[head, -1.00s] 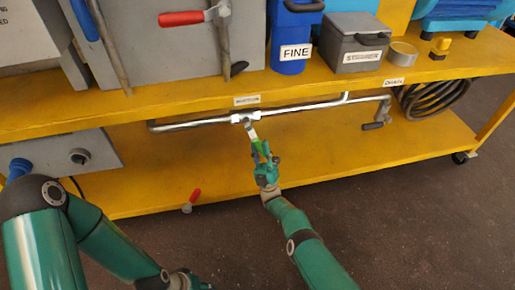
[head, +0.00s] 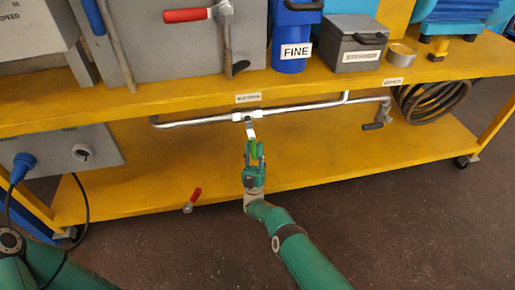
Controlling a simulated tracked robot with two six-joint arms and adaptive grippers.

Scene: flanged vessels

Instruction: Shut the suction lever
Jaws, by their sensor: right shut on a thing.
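The suction lever (head: 251,131) has a pale metal stem and a green grip. It hangs from a white valve body (head: 245,117) on the silver pipe under the upper yellow shelf, pointing down and slightly right, across the pipe. My right gripper (head: 254,152) is shut on the green grip, and its fingers hide part of it. A small label (head: 248,98) sits on the shelf edge above the valve; its text is blurred. My left arm shows at the lower left; its gripper is out of view.
A red-handled lever (head: 193,198) hangs low to the left of my right gripper. Another dark-handled lever (head: 373,126) is at the pipe's right end. A coiled hose (head: 432,103) lies at right. The lower yellow shelf (head: 340,160) is mostly clear.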

